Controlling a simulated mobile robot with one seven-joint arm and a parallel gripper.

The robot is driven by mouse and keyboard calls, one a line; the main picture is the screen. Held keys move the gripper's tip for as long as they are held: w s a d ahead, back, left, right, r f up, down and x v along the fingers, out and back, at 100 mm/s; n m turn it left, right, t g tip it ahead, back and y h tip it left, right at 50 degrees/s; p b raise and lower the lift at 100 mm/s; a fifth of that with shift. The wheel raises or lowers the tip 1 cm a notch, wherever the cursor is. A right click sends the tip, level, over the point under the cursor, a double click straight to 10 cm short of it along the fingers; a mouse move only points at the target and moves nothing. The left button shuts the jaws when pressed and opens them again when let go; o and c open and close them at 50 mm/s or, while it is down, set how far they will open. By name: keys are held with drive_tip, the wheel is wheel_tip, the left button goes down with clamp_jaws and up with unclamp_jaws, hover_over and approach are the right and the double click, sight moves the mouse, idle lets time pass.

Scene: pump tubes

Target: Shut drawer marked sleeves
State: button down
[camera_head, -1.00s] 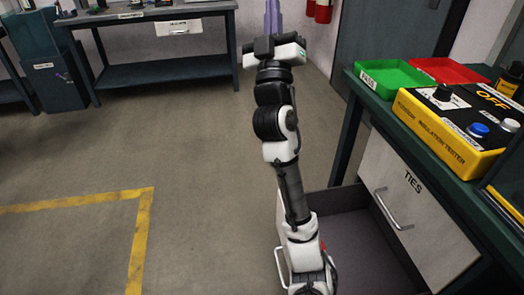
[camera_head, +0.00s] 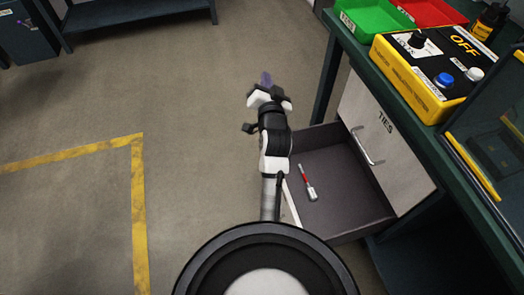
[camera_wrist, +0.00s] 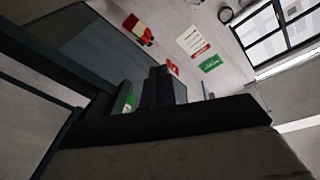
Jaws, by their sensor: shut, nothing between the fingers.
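An open drawer (camera_head: 345,190) with a dark interior sticks out to the left below the closed drawer marked TIES (camera_head: 385,145). A pale edge of its front (camera_head: 291,203) shows beside my arm. Most of that front is hidden and no sleeves label is readable. A red and grey screwdriver-like tool (camera_head: 307,183) lies inside. My gripper (camera_head: 266,78) is shut and empty, beyond the drawer's far left corner and apart from it. In the wrist view the dark fingers (camera_wrist: 160,87) show close together, with no drawer recognisable there.
The green workbench (camera_head: 345,45) on the right carries a green bin (camera_head: 372,16), a red bin (camera_head: 425,10) and a yellow insulation tester (camera_head: 420,75). Floor left of my arm is clear, with a yellow line (camera_head: 138,215). Another bench (camera_head: 140,15) stands at the back left.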

drive_tip(key=s+f+m+g+h, duration=0.2)
drive_tip(key=s+f+m+h, duration=0.45)
drive_tip(key=m, duration=0.75)
drive_tip(key=s+f+m+g+h, duration=0.25)
drive_tip(key=f+m+h, duration=0.45)
drive_tip(key=f+m, duration=0.6)
drive_tip(key=s+a+f+m+g+y, duration=0.1)
drive_tip(key=s+a+m+g+y, duration=0.1)
drive_tip(key=a+m+g, duration=1.25)
drive_tip(key=w+d+f+m+t, duration=0.1)
drive_tip(key=w+d+f+m, duration=0.1)
drive_tip(key=d, duration=0.5)
drive_tip(key=w+d+f+m+t+p, duration=0.1)
drive_tip(key=d+f+t, duration=0.1)
drive_tip(key=d+f, duration=0.3)
drive_tip(key=shift+w+d+f+m+t+p, duration=0.15)
drive_tip(key=shift+w+d+m+t+p, duration=0.2)
drive_tip(key=shift+d, duration=0.7)
